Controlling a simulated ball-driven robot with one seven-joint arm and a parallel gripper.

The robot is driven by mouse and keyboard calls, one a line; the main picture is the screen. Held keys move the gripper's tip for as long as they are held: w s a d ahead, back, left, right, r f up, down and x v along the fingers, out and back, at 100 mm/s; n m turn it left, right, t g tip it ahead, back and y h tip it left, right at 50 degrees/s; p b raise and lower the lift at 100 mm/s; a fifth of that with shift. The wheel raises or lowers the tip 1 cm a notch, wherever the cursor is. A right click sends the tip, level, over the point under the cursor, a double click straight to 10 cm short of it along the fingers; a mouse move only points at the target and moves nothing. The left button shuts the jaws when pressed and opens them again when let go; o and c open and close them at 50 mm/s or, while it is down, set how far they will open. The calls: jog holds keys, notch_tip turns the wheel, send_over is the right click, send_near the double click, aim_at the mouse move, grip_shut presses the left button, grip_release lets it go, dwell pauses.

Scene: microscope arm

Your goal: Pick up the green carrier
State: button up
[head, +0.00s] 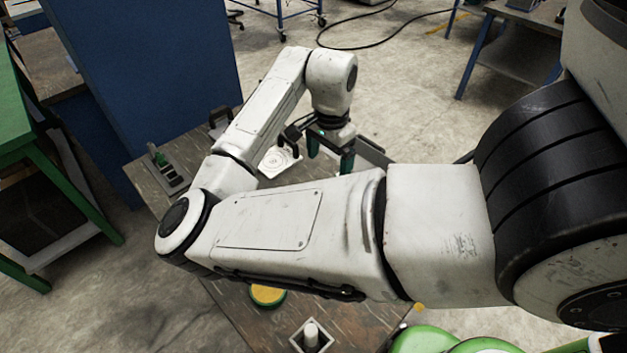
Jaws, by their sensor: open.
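My gripper (330,163) hangs from the wrist over the far right side of the table, with its two dark green fingers apart and nothing visible between them. I cannot tell for sure which thing is the green carrier. A small upright green piece (160,158) stands in a grey holder (176,180) at the table's left edge, well to the left of my gripper. A round yellow pad with a green rim (267,295) lies on the near part of the table. My arm crosses the picture and hides much of the tabletop.
The brown table (215,300) has a white plate with ring marks (277,161) and a dark handled object (219,118) at its far side. A square tray with a white cylinder (311,335) sits near the front. A blue panel (145,70) rises behind the table's left.

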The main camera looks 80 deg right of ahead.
jog(key=f, duration=0.5)
jog(key=shift+w+d, duration=0.2)
jog(key=f, duration=0.1)
jog(key=f+p, duration=0.1)
jog(key=f, duration=0.1)
jog(key=f+p, duration=0.1)
jog(key=shift+s+d+f, duration=0.2)
jog(key=shift+s, duration=0.15)
jog(key=shift+f, duration=0.7)
jog(key=shift+c, duration=0.3)
jog(key=c, duration=1.1)
jog(key=shift+r, duration=0.1)
jog(key=shift+c, duration=0.2)
